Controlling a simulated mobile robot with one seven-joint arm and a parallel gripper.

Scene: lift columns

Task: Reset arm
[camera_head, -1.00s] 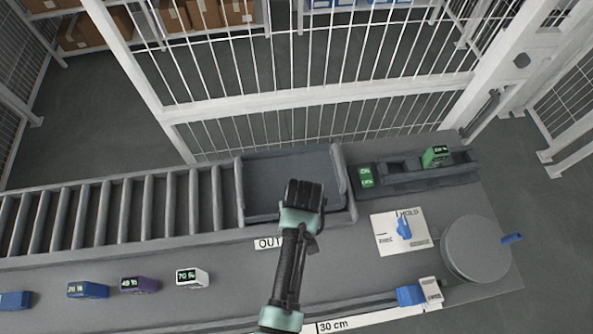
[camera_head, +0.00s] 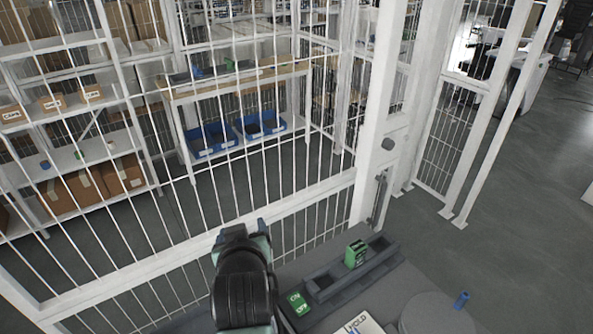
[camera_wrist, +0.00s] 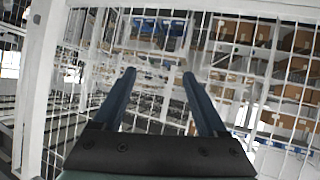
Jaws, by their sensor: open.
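My gripper (camera_wrist: 158,95) shows in the wrist view with its two dark blue fingers well apart and nothing between them. It points at the white wire fence (camera_wrist: 150,25) and the shelves behind. In the head view my arm rises at the bottom centre, in front of the fence (camera_head: 290,225). The gripper's fingers are mostly hidden there behind the black wrist.
On the bench, right of my arm, a dark tray (camera_head: 325,284) holds a green block (camera_head: 355,254); another green block (camera_head: 298,303) lies at its left end. A grey round turntable (camera_head: 435,315) and a white HOLD card (camera_head: 362,325) are nearby. Blue bins (camera_head: 212,140) stand behind the fence.

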